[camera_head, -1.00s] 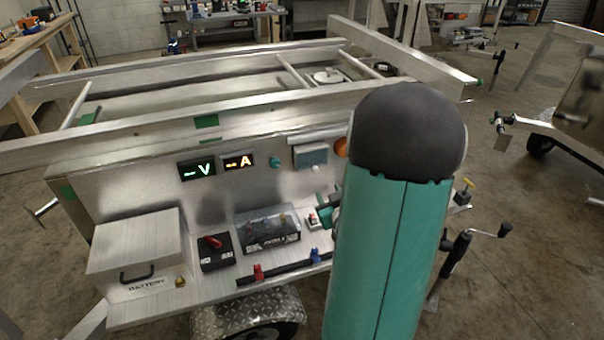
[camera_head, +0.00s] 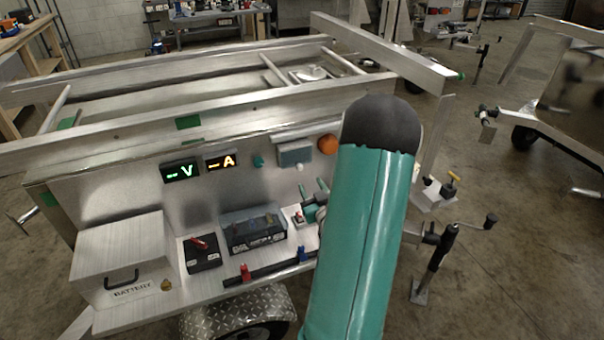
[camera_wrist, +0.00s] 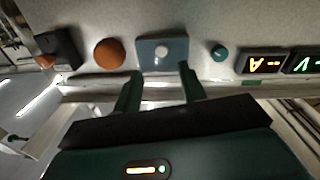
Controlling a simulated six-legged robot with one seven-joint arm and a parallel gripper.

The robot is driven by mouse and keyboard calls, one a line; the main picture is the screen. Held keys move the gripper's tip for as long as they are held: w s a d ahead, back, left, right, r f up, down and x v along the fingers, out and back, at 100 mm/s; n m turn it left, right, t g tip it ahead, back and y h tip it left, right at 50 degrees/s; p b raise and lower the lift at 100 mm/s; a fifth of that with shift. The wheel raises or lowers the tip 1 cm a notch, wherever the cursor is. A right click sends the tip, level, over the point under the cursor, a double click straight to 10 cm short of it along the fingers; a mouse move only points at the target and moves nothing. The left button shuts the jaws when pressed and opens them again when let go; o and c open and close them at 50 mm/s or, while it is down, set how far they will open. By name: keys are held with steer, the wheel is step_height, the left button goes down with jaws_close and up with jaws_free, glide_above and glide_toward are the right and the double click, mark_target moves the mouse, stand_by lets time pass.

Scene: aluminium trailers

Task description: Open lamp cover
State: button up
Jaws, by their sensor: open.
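A flat grey-blue cover or box (camera_head: 295,153) with a small white knob (camera_head: 300,166) at its lower edge is mounted on the upright metal panel (camera_head: 130,190). An orange dome (camera_head: 327,144) sits just right of it. The frames do not show which part is the lamp cover. In the upside-down wrist view, the grey-blue box (camera_wrist: 148,53) and its white knob (camera_wrist: 161,50) lie ahead, roughly between my fingertips. My gripper (camera_wrist: 160,78) is open and empty, apart from the box. In the head view my gripper (camera_head: 314,200) is partly hidden behind my arm, below the box.
Lit V (camera_head: 181,171) and A (camera_head: 221,162) displays and a teal knob (camera_head: 258,161) are left of the box. Below are a battery box (camera_head: 125,262), a red-switch block (camera_head: 202,253) and a clear-lidded case (camera_head: 252,230). A trailer rail (camera_head: 200,137) overhangs the panel.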

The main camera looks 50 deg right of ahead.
mark_target(300, 169)
steer(key=x, duration=0.7)
steer(key=shift+w, duration=0.2)
jaws_close()
